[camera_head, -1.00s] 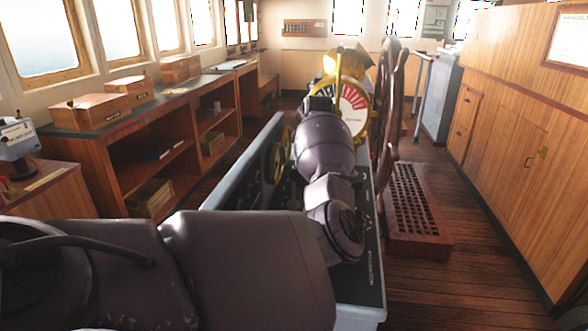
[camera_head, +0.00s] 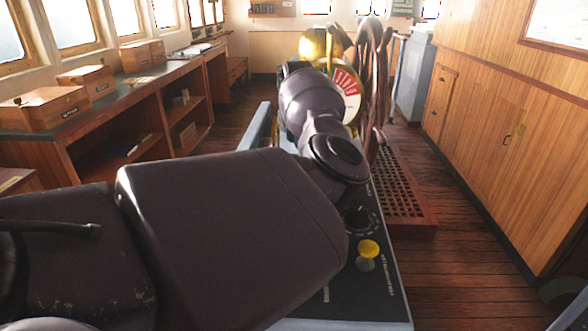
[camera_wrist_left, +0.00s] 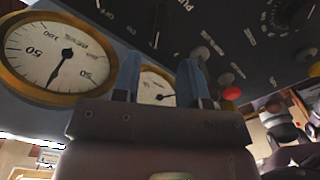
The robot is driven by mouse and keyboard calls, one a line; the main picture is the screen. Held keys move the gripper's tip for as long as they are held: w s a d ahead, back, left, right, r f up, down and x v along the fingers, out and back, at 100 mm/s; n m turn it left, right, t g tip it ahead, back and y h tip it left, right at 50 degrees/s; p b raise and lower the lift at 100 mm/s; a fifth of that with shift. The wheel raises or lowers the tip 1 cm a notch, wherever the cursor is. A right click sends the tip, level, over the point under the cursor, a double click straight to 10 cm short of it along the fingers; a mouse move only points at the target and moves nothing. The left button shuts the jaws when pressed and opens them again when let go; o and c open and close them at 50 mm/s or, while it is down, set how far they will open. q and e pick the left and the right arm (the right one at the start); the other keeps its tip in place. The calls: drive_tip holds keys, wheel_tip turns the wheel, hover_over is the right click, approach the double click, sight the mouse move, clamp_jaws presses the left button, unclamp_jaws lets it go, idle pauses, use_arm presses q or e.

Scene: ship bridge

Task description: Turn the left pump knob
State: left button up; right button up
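The dark control panel (camera_head: 350,285) with white lettering lies under and beside my left arm in the head view. It bears a black dial knob (camera_head: 358,220) and a yellow knob (camera_head: 368,249). The left wrist view shows the panel with a dark knob (camera_wrist_left: 157,22), small pale and red knobs (camera_wrist_left: 232,93) and a dial knob (camera_wrist_left: 297,14). I cannot tell which is the left pump knob. My left gripper (camera_wrist_left: 160,62) has its two blue fingers apart, with nothing between them, just in front of the panel edge. The arm hides it in the head view. My right gripper is not in view.
Round brass-rimmed gauges (camera_wrist_left: 58,58) sit on the console's side by the left fingers. A wooden steering wheel (camera_head: 372,75) and a red-and-white telegraph dial (camera_head: 346,92) stand beyond the arm. A floor grating (camera_head: 400,190) and wooden cabinets (camera_head: 500,130) are at the right.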

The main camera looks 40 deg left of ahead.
use_arm(q)
wheel_tip(320, 180, down, 10)
drive_tip(key=shift+f+b, duration=0.1)
drive_tip(key=shift+b, duration=0.35)
drive_tip(key=shift+c, duration=0.3)
clamp_jaws()
